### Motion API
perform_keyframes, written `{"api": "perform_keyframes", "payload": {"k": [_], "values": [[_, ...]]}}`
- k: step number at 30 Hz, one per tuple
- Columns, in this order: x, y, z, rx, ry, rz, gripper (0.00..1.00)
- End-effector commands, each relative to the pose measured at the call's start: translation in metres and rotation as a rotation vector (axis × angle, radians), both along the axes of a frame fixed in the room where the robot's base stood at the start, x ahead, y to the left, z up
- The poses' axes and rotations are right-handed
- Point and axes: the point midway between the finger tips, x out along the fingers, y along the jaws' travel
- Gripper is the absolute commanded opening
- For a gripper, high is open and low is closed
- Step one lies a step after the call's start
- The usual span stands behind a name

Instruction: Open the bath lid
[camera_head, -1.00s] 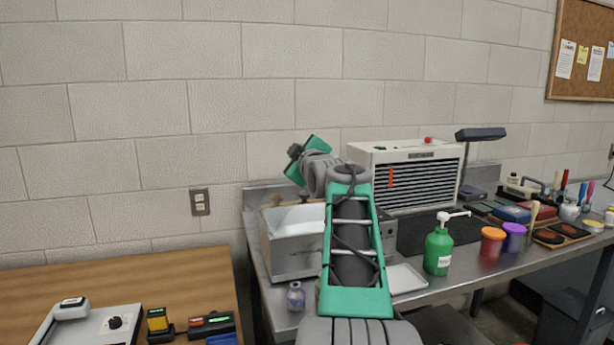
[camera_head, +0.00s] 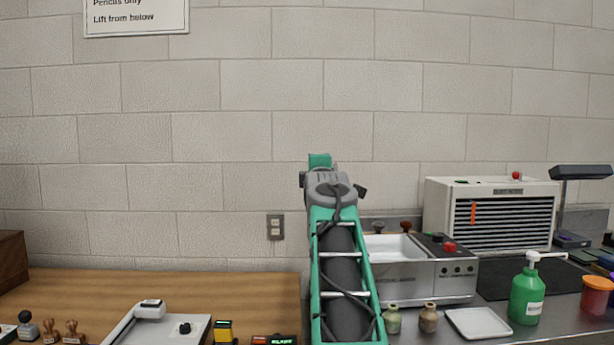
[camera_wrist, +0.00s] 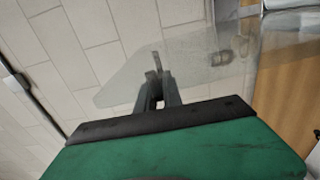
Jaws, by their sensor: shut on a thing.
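The bath (camera_head: 398,282) is a steel box with a white basin, a red knob and a control panel, on the steel bench right of my arm. Its visible top is uncovered; my arm hides its left end. In the wrist view a clear, see-through panel, apparently the lid (camera_wrist: 205,65), stands before the block wall. My gripper (camera_wrist: 158,82) is shut on a small upright piece at the panel, apparently its handle. I cannot tell whether the lid still joins the bath. In the head view my arm hides the gripper and lid.
Two small bottles (camera_head: 428,319), a white tray (camera_head: 478,323) and a green pump bottle (camera_head: 526,297) stand before and right of the bath. A white slatted cabinet (camera_head: 492,214) stands behind. The wooden table (camera_head: 130,287) at left has free room at its back.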

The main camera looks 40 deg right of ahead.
Motion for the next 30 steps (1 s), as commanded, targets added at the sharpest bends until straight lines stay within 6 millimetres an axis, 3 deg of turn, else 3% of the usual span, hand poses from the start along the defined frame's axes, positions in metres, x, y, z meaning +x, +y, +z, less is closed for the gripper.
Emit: {"api": "perform_keyframes", "payload": {"k": [14, 15, 22, 30], "values": [[-0.0014, -0.0032, -0.0025, -0.012, 0.012, -0.011, 0.00], [-0.0010, -0.0028, -0.0026, -0.012, 0.012, -0.009, 0.11], [-0.0009, -0.0024, -0.0020, -0.013, 0.011, -0.009, 0.30], [-0.0018, -0.0016, -0.0014, -0.013, 0.011, -0.008, 0.32]]}}
